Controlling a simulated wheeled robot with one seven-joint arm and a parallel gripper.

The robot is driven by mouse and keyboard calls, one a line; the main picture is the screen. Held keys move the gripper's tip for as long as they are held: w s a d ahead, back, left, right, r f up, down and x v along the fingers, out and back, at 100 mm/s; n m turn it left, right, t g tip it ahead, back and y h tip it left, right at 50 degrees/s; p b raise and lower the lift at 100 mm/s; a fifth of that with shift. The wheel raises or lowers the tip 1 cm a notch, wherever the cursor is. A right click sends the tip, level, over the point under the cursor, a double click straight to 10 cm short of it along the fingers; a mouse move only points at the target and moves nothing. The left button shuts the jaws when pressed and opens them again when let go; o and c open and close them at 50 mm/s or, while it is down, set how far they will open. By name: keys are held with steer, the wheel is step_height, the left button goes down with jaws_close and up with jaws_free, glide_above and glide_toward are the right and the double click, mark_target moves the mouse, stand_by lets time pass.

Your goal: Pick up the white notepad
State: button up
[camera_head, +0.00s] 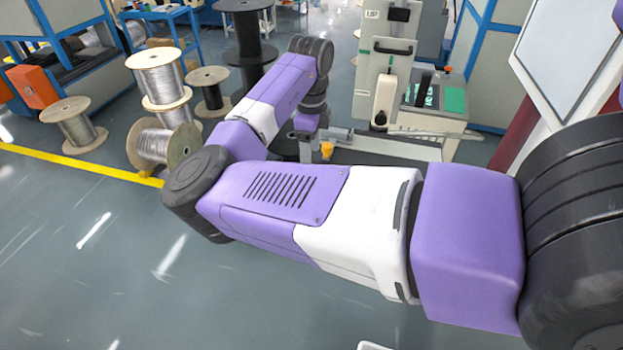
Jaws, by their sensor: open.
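I cannot pick out a white notepad in the head view. My purple, white and black arm crosses the middle of the picture and hides part of the floor and equipment behind it. My gripper (305,152) is small and partly hidden at the far end of the arm, pointing down in front of the grey and white machine (384,75). It is open, and I see nothing held in it. A small yellow-orange object (327,149) is close to its right side; I cannot tell whether they touch.
Wooden-ended wire spools (157,77) stand at the left behind a yellow floor line (80,165). A black spool (247,40) stands behind my arm. A bench with a green surface (438,97) is at the right. The floor at lower left is clear.

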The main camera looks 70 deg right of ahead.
steer(key=shift+s+a+f+p, duration=0.15)
steer(key=shift+f+p, duration=0.2)
steer(key=shift+f, duration=1.4)
steer(key=shift+a+f+p, duration=0.1)
steer(key=shift+f+p, duration=0.25)
steer(key=shift+f, duration=1.4)
steer(key=c, duration=1.5)
steer(key=shift+o, duration=0.2)
steer(key=shift+r, duration=0.15)
